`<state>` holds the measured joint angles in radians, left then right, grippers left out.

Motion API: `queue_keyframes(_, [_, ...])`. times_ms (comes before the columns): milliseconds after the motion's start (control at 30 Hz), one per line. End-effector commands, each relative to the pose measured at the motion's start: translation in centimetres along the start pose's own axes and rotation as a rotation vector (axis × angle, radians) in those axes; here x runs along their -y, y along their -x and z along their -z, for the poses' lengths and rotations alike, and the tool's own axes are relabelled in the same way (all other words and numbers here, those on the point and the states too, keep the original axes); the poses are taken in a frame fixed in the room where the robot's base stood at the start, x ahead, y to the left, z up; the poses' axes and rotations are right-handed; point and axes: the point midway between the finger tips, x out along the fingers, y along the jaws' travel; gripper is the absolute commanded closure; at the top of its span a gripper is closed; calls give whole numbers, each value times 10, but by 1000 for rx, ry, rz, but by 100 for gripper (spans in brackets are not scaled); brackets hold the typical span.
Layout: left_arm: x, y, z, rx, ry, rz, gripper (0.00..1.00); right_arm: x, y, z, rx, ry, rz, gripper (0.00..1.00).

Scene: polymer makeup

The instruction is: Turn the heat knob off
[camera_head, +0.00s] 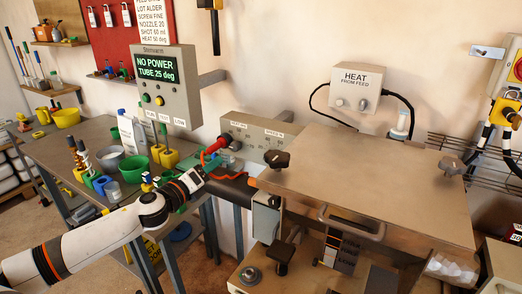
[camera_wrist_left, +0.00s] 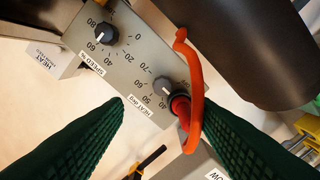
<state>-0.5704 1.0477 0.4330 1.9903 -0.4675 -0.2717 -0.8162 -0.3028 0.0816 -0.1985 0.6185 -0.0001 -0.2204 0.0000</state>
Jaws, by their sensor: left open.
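The heat knob (camera_wrist_left: 164,87) is a dark round knob on a grey control panel (camera_wrist_left: 135,55), above the label "HEAT deg". The speed knob (camera_wrist_left: 105,34) sits on the same panel, upper left in the left wrist view. The knob's exact setting is unclear. My right gripper is out of view.
A display (camera_head: 165,85) reads "NO POWER". Another box (camera_head: 357,85) is labelled "HEAT FROM FEED". A large brown-grey machine cover (camera_head: 365,180) stands right of the gripper.

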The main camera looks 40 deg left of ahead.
Motion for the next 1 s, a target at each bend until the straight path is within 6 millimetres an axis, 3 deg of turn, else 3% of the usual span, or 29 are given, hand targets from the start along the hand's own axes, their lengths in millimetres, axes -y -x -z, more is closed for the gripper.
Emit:
queue_keyframes(267, [-1,-22,1,-3,-2,-3,48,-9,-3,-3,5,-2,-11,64])
queue_keyframes(1000, [0,-99,3,-5,3,2,48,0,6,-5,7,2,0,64])
